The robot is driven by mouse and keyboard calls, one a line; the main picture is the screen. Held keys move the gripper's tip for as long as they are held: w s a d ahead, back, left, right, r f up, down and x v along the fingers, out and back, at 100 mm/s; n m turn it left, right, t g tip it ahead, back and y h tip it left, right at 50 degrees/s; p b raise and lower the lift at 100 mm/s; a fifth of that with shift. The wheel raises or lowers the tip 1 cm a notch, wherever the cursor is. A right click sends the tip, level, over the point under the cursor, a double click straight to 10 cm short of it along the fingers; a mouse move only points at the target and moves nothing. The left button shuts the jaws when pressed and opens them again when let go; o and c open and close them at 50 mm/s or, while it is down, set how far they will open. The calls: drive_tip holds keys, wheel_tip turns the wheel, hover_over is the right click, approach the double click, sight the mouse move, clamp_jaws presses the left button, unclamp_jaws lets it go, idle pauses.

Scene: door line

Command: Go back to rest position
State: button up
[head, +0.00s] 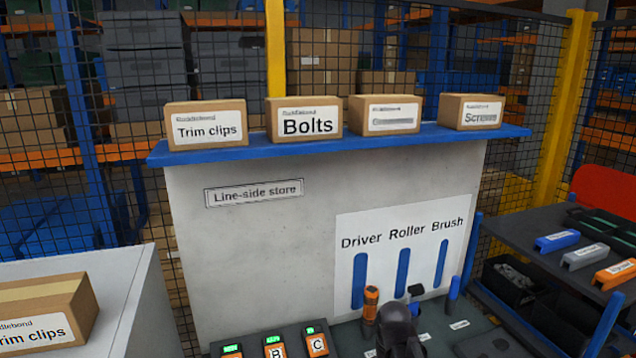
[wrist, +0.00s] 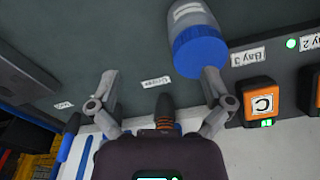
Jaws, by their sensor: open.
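In the wrist view my gripper (wrist: 160,82) is open, its two grey fingers spread apart over the dark grey bench top. Nothing is clamped between the fingertips. An orange and black driver (wrist: 164,118) shows between the finger bases, partly hidden by the gripper body; whether it touches the gripper I cannot tell. In the head view the driver (head: 371,300) stands before the white tool board (head: 430,285). The dark rounded shape beside it hides part of the bench; my fingers are not distinguishable there.
A blue shelf (head: 340,144) above holds labelled boxes, including Bolts (head: 304,118). A Trim clips carton (head: 45,312) sits at left. A dark rack (head: 560,262) with coloured tools stands at right.

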drive_tip(key=shift+g, duration=0.4)
drive_tip(key=s, duration=0.5)
idle(0.6)
